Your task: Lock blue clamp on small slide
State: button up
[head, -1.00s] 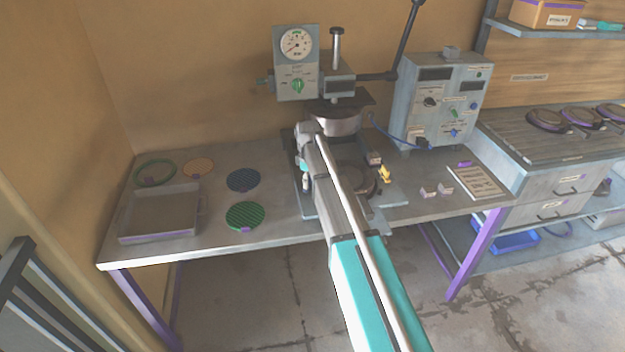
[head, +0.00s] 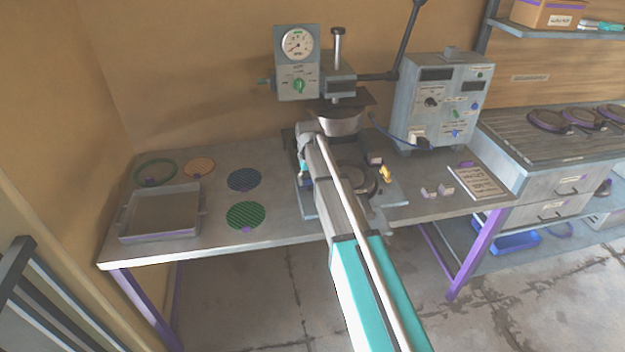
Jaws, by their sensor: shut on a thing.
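The press stands at the back middle of the bench, with a round upper platen (head: 336,122) above a small slide (head: 362,180) that carries a dark round plate. My arm covers the left part of the slide. My gripper (head: 304,178) points down at the slide's left side, mostly hidden by my own wrist. It is shut on a small part there, which appears to be the blue clamp (head: 307,184); only a small blue and yellow patch shows. A yellow clamp (head: 385,172) stands at the slide's right side. Whether the blue clamp is locked cannot be seen.
A grey tray (head: 125,228) and several round discs, including a green one (head: 246,215), lie left on the bench. A control box (head: 438,105) stands right of the press, with small grey blocks (head: 436,191) before it.

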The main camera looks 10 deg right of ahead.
jog(key=shift+a+m, duration=0.15)
jog(key=shift+m, duration=0.55)
jog(key=o, duration=1.1)
